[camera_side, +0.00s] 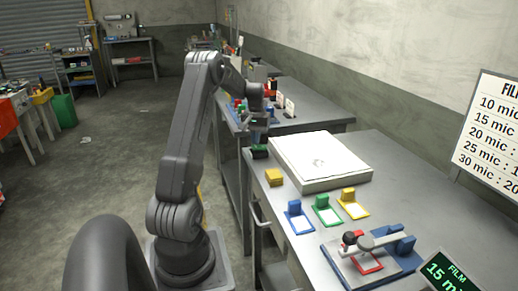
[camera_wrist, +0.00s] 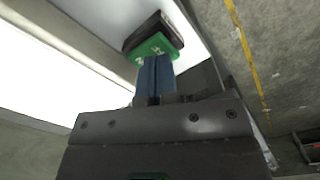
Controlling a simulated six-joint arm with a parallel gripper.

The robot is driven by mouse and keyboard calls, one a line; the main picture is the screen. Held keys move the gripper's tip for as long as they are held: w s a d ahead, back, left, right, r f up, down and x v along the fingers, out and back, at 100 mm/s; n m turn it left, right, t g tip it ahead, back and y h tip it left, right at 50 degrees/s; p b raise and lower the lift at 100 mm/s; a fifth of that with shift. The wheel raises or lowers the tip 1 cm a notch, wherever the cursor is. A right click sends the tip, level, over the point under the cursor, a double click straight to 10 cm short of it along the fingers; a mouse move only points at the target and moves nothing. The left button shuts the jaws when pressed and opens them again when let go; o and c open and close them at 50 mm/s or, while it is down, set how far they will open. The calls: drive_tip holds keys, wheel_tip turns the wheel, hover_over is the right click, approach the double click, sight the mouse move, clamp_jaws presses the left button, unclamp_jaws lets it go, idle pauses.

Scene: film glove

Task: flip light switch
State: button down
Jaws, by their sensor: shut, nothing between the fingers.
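A small black and green block (camera_side: 260,151), which looks like the switch, sits at the left edge of the bench beside the white light box (camera_side: 335,181). In the wrist view the block (camera_wrist: 154,38) has a green face with pale marks and a black part behind it. My gripper (camera_side: 258,130) is over the bench's far left corner, close to the block. In the wrist view its blue-grey fingers (camera_wrist: 155,76) are together and empty, their tips near the green face. I cannot tell whether they touch it. The switch's position is not clear.
A blue-based fixture (camera_side: 404,262) is nearer the camera. A sign (camera_side: 490,125) stands at right.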

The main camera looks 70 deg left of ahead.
sight(256, 147)
drive_tip(key=shift+f, duration=1.05)
idle(0.4)
drive_tip(key=shift+r, duration=3.55)
